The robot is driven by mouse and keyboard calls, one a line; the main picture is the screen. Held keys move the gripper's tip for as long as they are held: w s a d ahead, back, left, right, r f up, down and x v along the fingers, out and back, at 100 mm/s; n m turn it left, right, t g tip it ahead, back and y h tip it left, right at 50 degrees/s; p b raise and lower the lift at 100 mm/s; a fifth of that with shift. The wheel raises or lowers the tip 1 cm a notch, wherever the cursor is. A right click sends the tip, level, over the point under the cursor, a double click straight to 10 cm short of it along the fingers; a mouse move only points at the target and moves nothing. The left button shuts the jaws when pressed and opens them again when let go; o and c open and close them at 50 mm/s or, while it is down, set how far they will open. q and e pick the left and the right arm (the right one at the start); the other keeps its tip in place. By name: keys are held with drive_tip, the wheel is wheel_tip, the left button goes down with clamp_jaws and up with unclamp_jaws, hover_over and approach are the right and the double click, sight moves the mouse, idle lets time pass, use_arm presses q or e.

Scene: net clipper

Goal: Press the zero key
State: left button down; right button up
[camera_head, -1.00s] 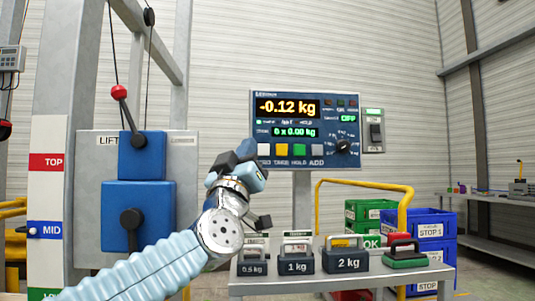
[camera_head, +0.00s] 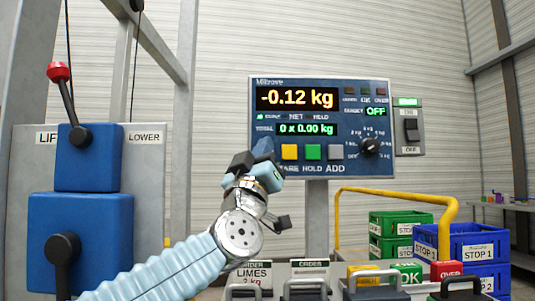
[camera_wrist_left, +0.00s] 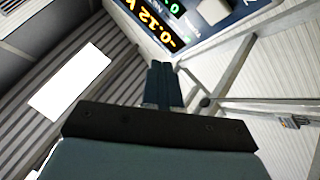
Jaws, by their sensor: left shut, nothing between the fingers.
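The blue control panel (camera_head: 350,115) stands ahead and reads -0.12 kg. Its yellow TARE key (camera_head: 289,152), green HOLD key (camera_head: 313,152) and grey ADD key (camera_head: 336,152) show in a row. The zero key's place, left of the yellow key, is hidden behind my left gripper (camera_head: 251,160) in the head view. In the left wrist view, a pale key (camera_wrist_left: 213,11) beside a partly cut-off label looks like the zero key. My left gripper (camera_wrist_left: 160,72) is shut and empty, in front of the panel's lower left; I cannot tell any contact. My right gripper is not in view.
A lift box with a red-knobbed lever (camera_head: 60,75) stands at left. Weight handles (camera_head: 305,287) line the bottom edge below the panel. A yellow rail (camera_head: 400,193), green crates (camera_head: 388,225) and blue crates (camera_head: 470,245) are at right. A switch box (camera_head: 409,128) adjoins the panel.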

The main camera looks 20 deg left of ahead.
use_arm(q)
drive_tip(key=w+a+p, duration=0.2)
drive_tip(key=w, duration=0.6)
drive_tip(key=shift+w+a+p, duration=0.2)
drive_tip(key=shift+w+p, duration=0.05)
drive_tip(key=shift+p, duration=0.1)
drive_tip(key=shift+w, duration=0.1)
idle(1.8)
drive_tip(key=shift+w+a, duration=0.15)
drive_tip(key=shift+w, duration=0.15)
